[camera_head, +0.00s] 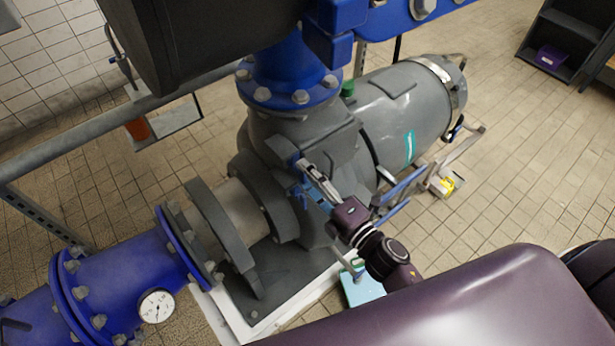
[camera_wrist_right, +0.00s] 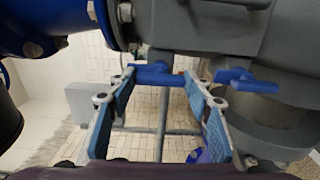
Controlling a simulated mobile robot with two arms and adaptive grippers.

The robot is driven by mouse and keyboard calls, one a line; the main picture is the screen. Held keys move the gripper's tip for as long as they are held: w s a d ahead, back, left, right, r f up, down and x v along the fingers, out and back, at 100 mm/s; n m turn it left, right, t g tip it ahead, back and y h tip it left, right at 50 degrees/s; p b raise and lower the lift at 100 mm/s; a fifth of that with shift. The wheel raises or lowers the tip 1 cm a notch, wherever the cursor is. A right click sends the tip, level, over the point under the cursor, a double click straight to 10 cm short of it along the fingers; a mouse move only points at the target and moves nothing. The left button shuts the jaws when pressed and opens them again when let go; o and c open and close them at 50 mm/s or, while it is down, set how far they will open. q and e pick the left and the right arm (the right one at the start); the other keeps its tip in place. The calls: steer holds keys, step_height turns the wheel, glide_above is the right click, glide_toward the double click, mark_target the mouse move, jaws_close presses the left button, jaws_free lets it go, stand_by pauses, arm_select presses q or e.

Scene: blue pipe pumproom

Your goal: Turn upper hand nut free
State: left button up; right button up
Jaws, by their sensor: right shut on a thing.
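My right gripper (camera_head: 303,176) reaches from the lower right to the side of the grey pump housing (camera_head: 315,142) in the head view. In the right wrist view its two fingers with blue pads lie either side of a blue hand nut (camera_wrist_right: 155,76), and the gripper (camera_wrist_right: 160,80) is shut on it at the fingertips. A second blue hand nut (camera_wrist_right: 246,81) sits to the right, outside the fingers. In the head view the gripped nut is largely hidden by the fingers. My left gripper is not in view.
A blue flanged pipe (camera_head: 115,265) with a dial gauge (camera_head: 156,306) lies at lower left. A grey motor (camera_head: 400,115) extends to the right of the pump. A blue vertical pipe (camera_head: 285,75) rises above it. Tiled floor at right (camera_head: 530,190) is mostly free.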

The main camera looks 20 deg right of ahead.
steer(key=o, duration=1.2)
steer(key=shift+c, duration=0.2)
steer(key=v, duration=1.2)
steer(key=s+d+f+m+g+h, duration=0.2)
steer(key=s+f+m+g+h, duration=0.3)
steer(key=f, duration=1.1)
steer(key=s+d+f+m+g, duration=0.15)
steer(key=f+m, duration=0.55)
steer(key=f, duration=0.9)
steer(key=s+f+m+g, duration=0.4)
steer(key=s+f, duration=0.4)
steer(key=s, duration=0.4)
steer(key=s+f+m+g+h, duration=0.1)
steer(key=s+f+m+g, duration=0.2)
steer(key=s+f+g, duration=0.2)
steer(key=s+f, duration=0.3)
steer(key=s, duration=0.4)
steer(key=shift+s+d+f+m+p, duration=0.25)
steer(key=shift+s+f+m+p, duration=0.05)
steer(key=shift+f+m+p, duration=0.1)
